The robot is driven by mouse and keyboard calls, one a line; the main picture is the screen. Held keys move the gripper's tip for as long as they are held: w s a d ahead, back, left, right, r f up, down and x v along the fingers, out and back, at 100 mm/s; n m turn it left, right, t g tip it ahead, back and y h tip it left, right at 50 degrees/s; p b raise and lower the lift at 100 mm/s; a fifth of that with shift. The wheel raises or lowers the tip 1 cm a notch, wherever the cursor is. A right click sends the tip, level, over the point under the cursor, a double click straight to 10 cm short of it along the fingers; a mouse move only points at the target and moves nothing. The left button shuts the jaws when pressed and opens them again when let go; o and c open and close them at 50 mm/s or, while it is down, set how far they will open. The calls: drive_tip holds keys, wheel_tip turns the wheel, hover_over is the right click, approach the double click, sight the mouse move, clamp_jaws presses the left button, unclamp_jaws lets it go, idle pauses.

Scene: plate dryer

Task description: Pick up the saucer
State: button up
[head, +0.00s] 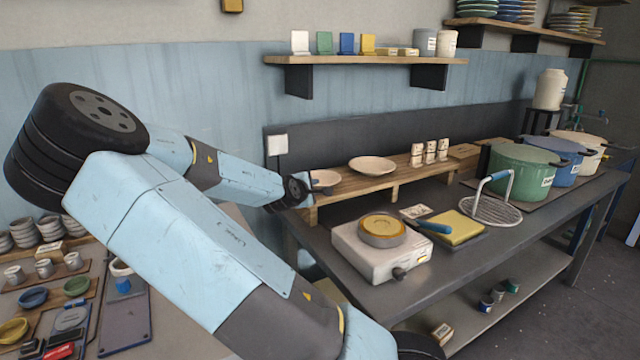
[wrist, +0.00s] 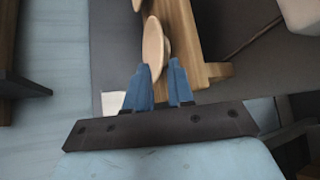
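A pale beige saucer (head: 326,179) sits at the left end of the low wooden riser, partly hidden by my gripper. A second pale dish (head: 372,165) lies further right on the riser. My gripper (head: 308,188) is at the riser's left end. Its blue fingers (wrist: 158,70) are apart, with the saucer's near edge in the gap between them. I cannot tell whether either finger touches it.
The wooden riser (head: 400,173) stands along the back of the dark counter. A white scale-like device (head: 372,255) with a round yellow-topped piece stands in front. A yellow pad (head: 455,228), a wire rack (head: 490,210) and a green pot (head: 520,170) are further right. A shelf (head: 365,60) hangs above.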

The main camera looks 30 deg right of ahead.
sight(327, 185)
drive_tip(key=shift+f+x, duration=0.2)
drive_tip(key=shift+x, duration=5.5)
drive_tip(key=shift+c, duration=0.4)
clamp_jaws()
